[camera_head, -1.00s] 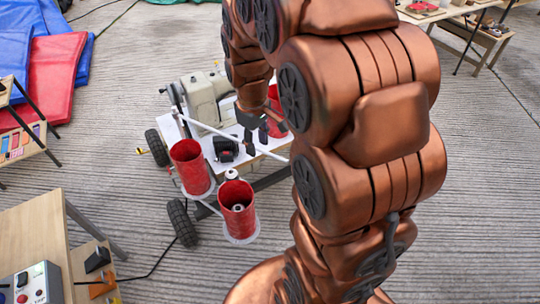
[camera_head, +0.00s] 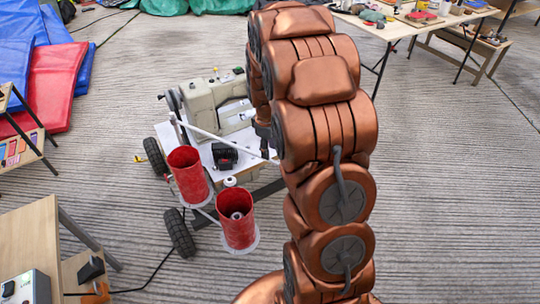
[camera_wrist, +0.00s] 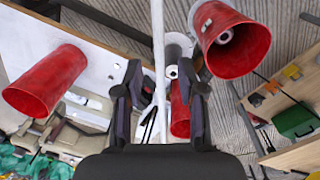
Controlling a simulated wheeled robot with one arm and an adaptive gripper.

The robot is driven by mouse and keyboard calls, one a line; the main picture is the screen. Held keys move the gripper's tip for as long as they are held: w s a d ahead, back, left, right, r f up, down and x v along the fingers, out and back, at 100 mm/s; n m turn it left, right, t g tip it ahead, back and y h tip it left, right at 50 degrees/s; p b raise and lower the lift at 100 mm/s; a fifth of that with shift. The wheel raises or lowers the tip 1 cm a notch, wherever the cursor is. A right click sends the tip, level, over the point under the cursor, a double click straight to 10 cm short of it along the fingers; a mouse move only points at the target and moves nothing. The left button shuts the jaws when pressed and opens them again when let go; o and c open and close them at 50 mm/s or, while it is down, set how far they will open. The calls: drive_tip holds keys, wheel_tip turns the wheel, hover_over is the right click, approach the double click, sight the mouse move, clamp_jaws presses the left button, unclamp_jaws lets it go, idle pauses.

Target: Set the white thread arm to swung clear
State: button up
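The white thread arm (camera_head: 215,139) is a thin white rod slanting across the front of the beige sewing machine (camera_head: 214,104). Its right end runs close to my arm. In the wrist view the white thread arm (camera_wrist: 158,45) runs upright between the two dark fingers of my gripper (camera_wrist: 160,82). The fingers stand apart, with gaps on both sides of the rod, and I see no contact. In the head view my gripper (camera_head: 264,132) is mostly hidden behind my arm.
The machine stands on a wheeled cart with a white top (camera_head: 205,153). Two red cups (camera_head: 188,172) (camera_head: 238,217) stand on its near side. A small black device (camera_head: 224,155) sits on the top.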

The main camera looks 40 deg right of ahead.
drive_tip(key=shift+w+d+f, duration=0.1)
drive_tip(key=shift+d+f, duration=0.05)
drive_tip(key=shift+f, duration=2)
drive_tip(key=shift+c, duration=0.2)
clamp_jaws()
